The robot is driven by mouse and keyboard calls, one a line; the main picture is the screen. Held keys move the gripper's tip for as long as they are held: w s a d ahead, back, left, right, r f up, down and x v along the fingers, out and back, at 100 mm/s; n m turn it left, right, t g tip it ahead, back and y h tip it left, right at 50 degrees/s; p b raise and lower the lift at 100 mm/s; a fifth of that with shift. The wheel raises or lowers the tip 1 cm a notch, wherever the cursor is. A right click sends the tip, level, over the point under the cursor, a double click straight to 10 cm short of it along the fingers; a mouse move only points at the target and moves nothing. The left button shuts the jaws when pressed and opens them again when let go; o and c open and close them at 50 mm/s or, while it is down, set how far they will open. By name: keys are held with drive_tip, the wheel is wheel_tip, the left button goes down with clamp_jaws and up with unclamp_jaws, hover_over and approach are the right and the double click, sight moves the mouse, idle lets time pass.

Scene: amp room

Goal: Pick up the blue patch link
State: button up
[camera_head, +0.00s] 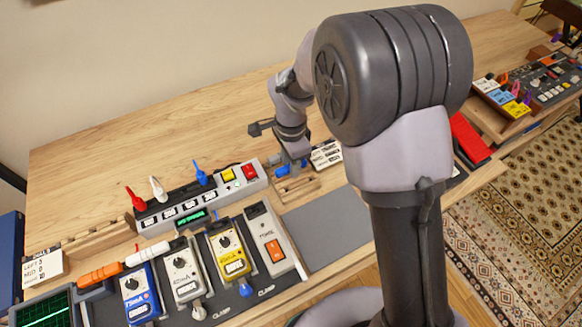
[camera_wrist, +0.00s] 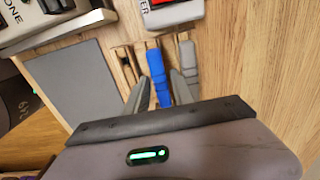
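The blue patch link (camera_wrist: 158,78) lies in a slotted wooden rack (camera_wrist: 125,58). In the wrist view my gripper (camera_wrist: 160,77) is open, with one finger on each side of the blue link and small gaps visible. How far the fingers reach down beside it is hard to tell. In the head view my gripper (camera_head: 292,160) is low over the rack (camera_head: 298,189), and part of the blue link (camera_head: 283,170) shows below it. My arm hides some of the rack's surroundings.
A grey link (camera_wrist: 188,56) lies right of the blue one in the wrist view. A power strip (camera_head: 200,198) with red, white and blue plugs stands left of the rack. A grey mat (camera_head: 320,222) lies in front. Several pedals, including a yellow one (camera_head: 229,252), stand at front left.

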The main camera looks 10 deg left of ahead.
clamp_jaws()
idle(1.4)
